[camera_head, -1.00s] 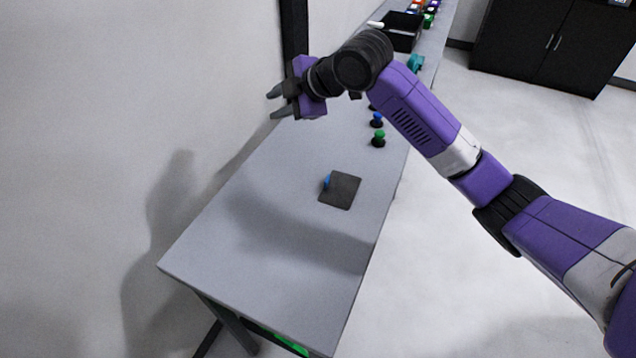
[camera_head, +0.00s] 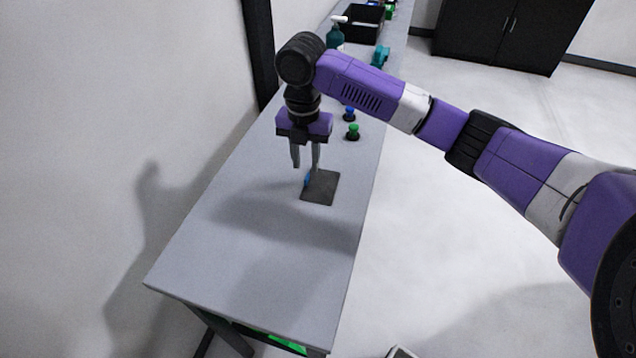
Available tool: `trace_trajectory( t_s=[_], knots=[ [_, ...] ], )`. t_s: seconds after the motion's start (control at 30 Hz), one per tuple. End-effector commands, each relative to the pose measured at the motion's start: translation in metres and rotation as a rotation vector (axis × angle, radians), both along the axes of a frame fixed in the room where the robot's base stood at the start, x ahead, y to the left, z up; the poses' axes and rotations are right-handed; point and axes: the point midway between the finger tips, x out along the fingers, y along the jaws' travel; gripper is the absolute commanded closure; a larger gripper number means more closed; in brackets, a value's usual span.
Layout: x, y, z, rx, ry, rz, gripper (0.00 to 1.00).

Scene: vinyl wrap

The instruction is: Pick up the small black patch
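The small black patch (camera_head: 322,190) lies flat on the grey table (camera_head: 250,262). It is a dark square with a small blue piece (camera_head: 307,180) at its left edge. My gripper (camera_head: 306,167) points down just above the patch's far left side, close to the blue piece. Its two fingers are apart, and I see nothing held between them. I cannot tell whether the fingertips touch the patch.
A green-topped knob (camera_head: 353,132) and a blue-topped knob (camera_head: 349,113) stand beyond the patch. Farther back are a teal object (camera_head: 381,55), a teal bottle (camera_head: 335,37) and a black bin (camera_head: 362,20). A wall runs along the left. The near table half is clear.

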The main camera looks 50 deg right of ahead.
Motion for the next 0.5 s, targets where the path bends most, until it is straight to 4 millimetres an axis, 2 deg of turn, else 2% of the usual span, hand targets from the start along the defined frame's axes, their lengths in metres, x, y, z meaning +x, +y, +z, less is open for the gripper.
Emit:
trace_trajectory(
  t_s=[0.3, 0.5],
  knots=[
    [-0.004, 0.005, -0.040, 0.002, 0.001, -0.001, 0.69],
    [-0.003, 0.005, -0.046, 0.000, -0.001, 0.000, 0.69]
  ],
)
